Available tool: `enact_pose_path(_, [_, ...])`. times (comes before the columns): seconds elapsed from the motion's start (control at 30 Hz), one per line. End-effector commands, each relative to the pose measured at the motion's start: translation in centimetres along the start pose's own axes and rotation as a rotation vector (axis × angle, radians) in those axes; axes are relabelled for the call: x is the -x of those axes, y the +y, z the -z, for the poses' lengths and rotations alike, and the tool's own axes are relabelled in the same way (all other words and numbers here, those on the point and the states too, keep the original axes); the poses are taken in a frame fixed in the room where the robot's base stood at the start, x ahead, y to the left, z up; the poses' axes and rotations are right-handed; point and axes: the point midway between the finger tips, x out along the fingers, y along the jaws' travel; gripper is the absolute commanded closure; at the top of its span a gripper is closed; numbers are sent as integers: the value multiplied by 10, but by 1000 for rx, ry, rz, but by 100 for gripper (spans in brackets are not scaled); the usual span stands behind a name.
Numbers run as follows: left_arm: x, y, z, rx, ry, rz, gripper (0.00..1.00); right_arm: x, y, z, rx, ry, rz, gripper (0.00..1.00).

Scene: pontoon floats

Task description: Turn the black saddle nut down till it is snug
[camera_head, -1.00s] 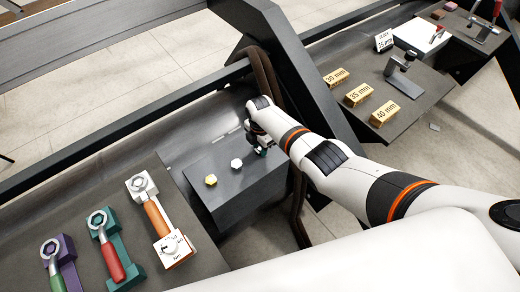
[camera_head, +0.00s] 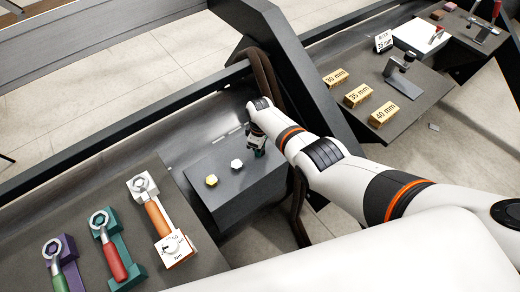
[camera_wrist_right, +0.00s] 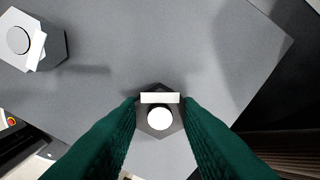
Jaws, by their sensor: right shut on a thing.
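The black saddle nut (camera_wrist_right: 160,125) is a dark hexagon with a white bar across it and a round white stud end at its middle. It sits on the grey block in the right wrist view. My right gripper (camera_wrist_right: 160,105) has its green fingers on either side of the nut and is shut on it. In the head view my right gripper (camera_head: 257,150) points down onto the block and hides most of this nut. My left gripper is not in view.
Several wrenches in holders, one orange-handled (camera_head: 156,217), stand at left. Gold blocks (camera_head: 357,96) lie at right. A dark diagonal beam (camera_head: 300,75) rises close behind my right arm.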

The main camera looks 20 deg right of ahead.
Motion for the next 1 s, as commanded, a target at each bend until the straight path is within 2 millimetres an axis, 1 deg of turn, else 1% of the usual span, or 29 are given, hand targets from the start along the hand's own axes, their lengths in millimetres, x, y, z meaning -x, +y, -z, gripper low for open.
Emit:
enact_pose_path(0.23, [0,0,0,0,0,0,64,0,0,0,-5,1,0,89])
enact_pose_path(0.33, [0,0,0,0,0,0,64,0,0,0,-60,1,0,89])
enact_pose_path(0.47, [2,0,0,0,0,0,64,0,1,0,-261,1,-2,89])
enact_pose_path(0.8, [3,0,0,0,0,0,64,-1,0,0,-842,1,0,89])
enact_pose_path(0.9, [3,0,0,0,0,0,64,-1,0,0,-973,1,-1,89])
enact_pose_path(1.0, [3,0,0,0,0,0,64,-1,0,0,-1039,2,0,89])
